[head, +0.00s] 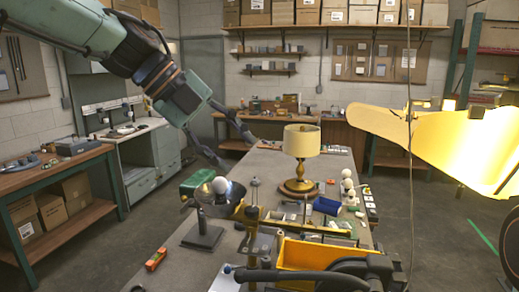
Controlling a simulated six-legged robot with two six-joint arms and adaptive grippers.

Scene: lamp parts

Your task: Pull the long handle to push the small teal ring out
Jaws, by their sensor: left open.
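My left gripper (235,152) reaches in from the upper left. Its two dark fingers are spread wide and empty, above the workbench, behind and above a metal bowl (207,198) with a white bulb. A long brass-coloured bar (310,227) runs across the front part of the bench to the right of the bowl, beside an upright dark post (252,238). I cannot tell whether this bar is the long handle. The small teal ring cannot be made out. My right gripper cannot be identified in the view.
A table lamp (301,150) with a cream shade stands mid-bench. A yellow bin (310,254) sits at the front, partly behind a black shape. White bulbs (347,184) and a blue box (327,206) lie to the right.

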